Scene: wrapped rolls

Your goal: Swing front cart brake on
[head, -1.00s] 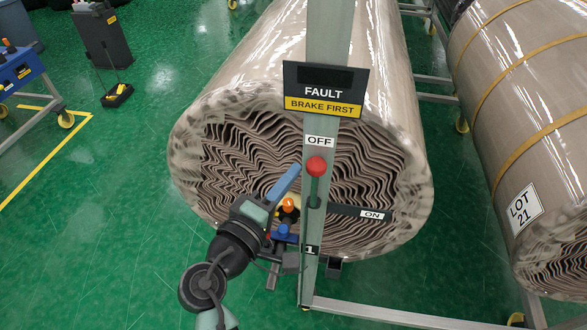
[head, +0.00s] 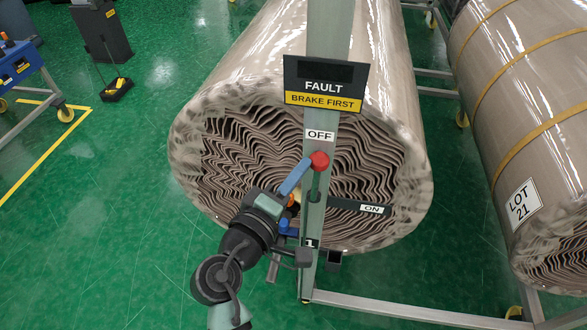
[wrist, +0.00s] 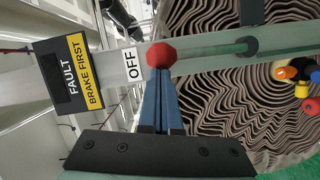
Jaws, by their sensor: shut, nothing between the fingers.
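The brake lever with a red knob (head: 319,161) stands upright on the cart's grey post (head: 314,235), its knob just below the OFF label (head: 320,135). The ON label (head: 372,209) is on a dark bar to the right. My gripper (head: 306,170) is shut, its blue fingers together at the left side of the knob. In the wrist view the fingertips (wrist: 159,78) reach the red knob (wrist: 161,54); whether they touch it I cannot tell. Nothing is between the fingers.
A sign reading FAULT, BRAKE FIRST (head: 325,84) is above the lever. A large wrapped roll (head: 225,105) lies behind the post. Orange, yellow and red knobs (wrist: 287,73) sit near the lever's base.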

